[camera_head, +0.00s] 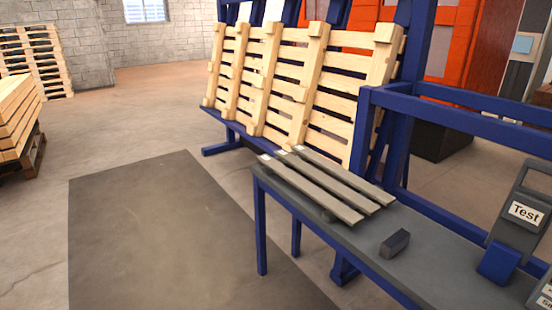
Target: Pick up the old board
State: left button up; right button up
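Three weathered grey boards (325,184) lie side by side at the far left end of a grey bench (440,257) with blue legs. They have small pale marks at their far ends. I cannot tell which of them, if any, is the old board. A light wooden pallet (303,88) leans upright in a blue frame (368,125) behind the bench, with its slats in view. Neither of my grippers is in view.
A dark block (395,243) lies on the bench near the boards. A grey device labelled "Test" (523,213) stands at its right end. A blue rail crosses behind. A dark floor mat (170,235) is clear. Stacked timber (17,120) and pallets (38,62) stand left.

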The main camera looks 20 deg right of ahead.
aim_at(360, 202)
jog(key=i+z, duration=0.2)
jog(key=i, duration=0.35)
jog(key=i+j+z, duration=0.15)
jog(key=i, duration=0.35)
jog(key=i+j+z, duration=0.2)
jog(key=i, duration=0.3)
